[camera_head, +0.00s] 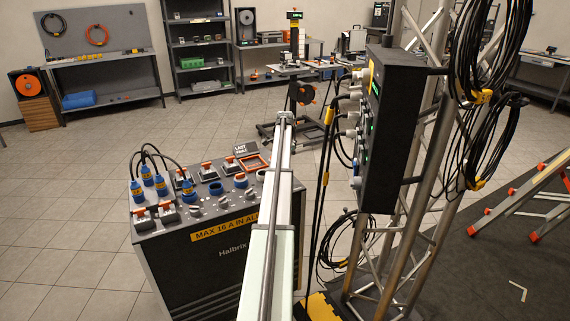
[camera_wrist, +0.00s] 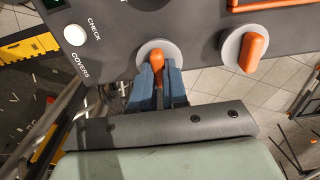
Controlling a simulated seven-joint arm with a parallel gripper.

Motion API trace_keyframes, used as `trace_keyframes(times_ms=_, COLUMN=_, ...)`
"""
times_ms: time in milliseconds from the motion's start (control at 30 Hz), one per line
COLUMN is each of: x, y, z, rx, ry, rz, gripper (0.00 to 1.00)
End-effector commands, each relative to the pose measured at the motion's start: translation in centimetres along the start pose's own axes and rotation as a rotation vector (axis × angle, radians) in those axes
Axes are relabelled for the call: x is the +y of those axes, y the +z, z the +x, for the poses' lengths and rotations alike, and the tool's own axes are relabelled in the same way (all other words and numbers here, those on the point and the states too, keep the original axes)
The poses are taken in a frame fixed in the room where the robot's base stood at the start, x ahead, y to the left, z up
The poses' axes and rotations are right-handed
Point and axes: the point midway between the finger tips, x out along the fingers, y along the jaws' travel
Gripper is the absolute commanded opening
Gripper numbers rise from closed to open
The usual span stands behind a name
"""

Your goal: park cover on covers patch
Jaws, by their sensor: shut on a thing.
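In the wrist view my gripper (camera_wrist: 157,88) has its blue fingers shut on the orange grip of a cover (camera_wrist: 157,61). A round grey disc shows around that grip, against the dark panel; I cannot tell if the disc touches it. A second round grey piece with an orange grip (camera_wrist: 255,48) is on the panel to the right. The word COVERS (camera_wrist: 80,63) is printed at the panel's left, below a white button (camera_wrist: 74,38) marked CHECK; the patch's outline cannot be made out. In the head view my arm hides the gripper.
A dark box (camera_head: 392,130) with connectors on its left face hangs on the metal truss (camera_head: 425,215). A console (camera_head: 215,245) with blue plugs and orange-topped pieces stands left of my arm. Black cables (camera_head: 490,70) hang at right. Tiled floor is clear at far left.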

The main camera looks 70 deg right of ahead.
Motion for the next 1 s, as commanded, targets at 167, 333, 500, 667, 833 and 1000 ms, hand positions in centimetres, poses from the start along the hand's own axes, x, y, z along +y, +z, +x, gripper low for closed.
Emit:
trace_keyframes(times_ms=167, x=0.0, y=0.0, z=0.3, rx=0.000, ry=0.000, rz=0.000, gripper=0.00)
trace_keyframes(times_ms=333, x=0.0, y=0.0, z=0.3, rx=0.000, ry=0.000, rz=0.000, gripper=0.30)
trace_keyframes(times_ms=500, x=0.0, y=0.0, z=0.3, rx=0.000, ry=0.000, rz=0.000, gripper=0.39)
trace_keyframes(times_ms=667, x=0.0, y=0.0, z=0.2, rx=0.000, ry=0.000, rz=0.000, gripper=0.39)
trace_keyframes(times_ms=833, x=0.0, y=0.0, z=-0.7, rx=0.000, ry=0.000, rz=0.000, gripper=0.39)
trace_keyframes(times_ms=1000, x=-0.1, y=0.0, z=-3.5, rx=0.001, ry=-0.002, rz=0.000, gripper=0.39)
